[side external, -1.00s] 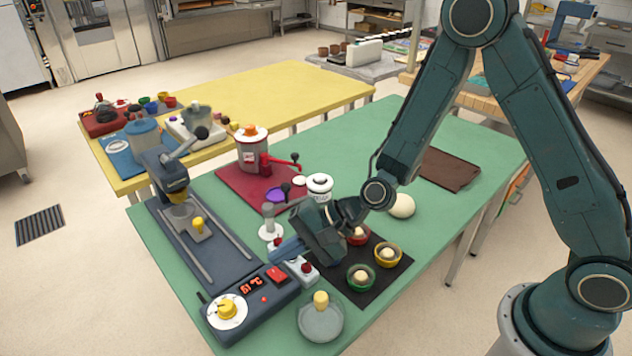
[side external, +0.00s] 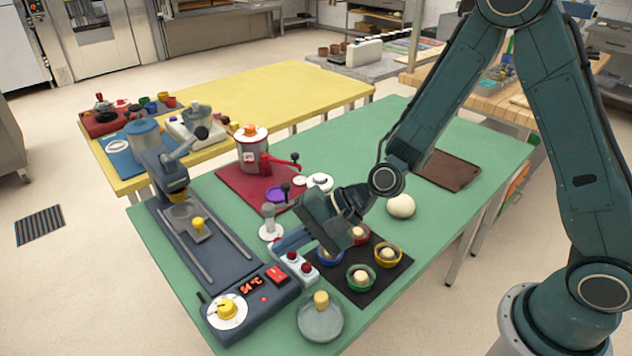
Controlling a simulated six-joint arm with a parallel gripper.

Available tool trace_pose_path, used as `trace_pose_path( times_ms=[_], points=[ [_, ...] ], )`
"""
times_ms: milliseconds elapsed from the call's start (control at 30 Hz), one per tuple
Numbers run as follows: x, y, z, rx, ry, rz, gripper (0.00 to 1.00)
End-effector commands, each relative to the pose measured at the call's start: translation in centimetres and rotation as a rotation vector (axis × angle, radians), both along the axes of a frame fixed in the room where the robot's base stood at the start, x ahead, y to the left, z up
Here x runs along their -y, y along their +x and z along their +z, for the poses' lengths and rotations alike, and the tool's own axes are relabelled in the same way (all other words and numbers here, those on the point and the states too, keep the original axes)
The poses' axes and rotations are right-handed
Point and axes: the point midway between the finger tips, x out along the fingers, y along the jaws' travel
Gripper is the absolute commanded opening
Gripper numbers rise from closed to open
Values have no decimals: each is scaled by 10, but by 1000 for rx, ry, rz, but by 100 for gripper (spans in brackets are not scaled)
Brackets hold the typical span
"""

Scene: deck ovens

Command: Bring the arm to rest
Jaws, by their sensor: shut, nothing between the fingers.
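My teal arm reaches in from the right over the green table (side external: 440,150). My gripper (side external: 280,246) is shut and empty, its fingers pointing left and down. In the picture it lies over the table between the tamper-like grey tool on a white base (side external: 270,232) and the white box with red buttons (side external: 304,268). Its body partly covers the black mat (side external: 376,290) and the red bowl behind it. I cannot tell exactly how high the fingertips are above the box.
The dark blue press (side external: 215,250) with a red display reading 54 °C stands left of my gripper. Green (side external: 361,279), yellow (side external: 388,256) and blue bowls sit on the mat. A glass dish with a yellow knob (side external: 320,318) is in front.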

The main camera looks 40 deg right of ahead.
Motion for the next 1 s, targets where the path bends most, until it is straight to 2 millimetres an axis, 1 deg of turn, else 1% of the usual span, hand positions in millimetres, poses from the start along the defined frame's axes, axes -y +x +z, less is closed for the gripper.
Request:
trace_pose_path(
  times_ms=[267,567,867,1000],
  points=[
    [18,-9,32,108,-148,109,0],
    [53,-31,74,232,-384,254,0],
    [94,-61,110,314,-615,370,0],
    [114,-78,126,335,-717,412,0]
  ],
)
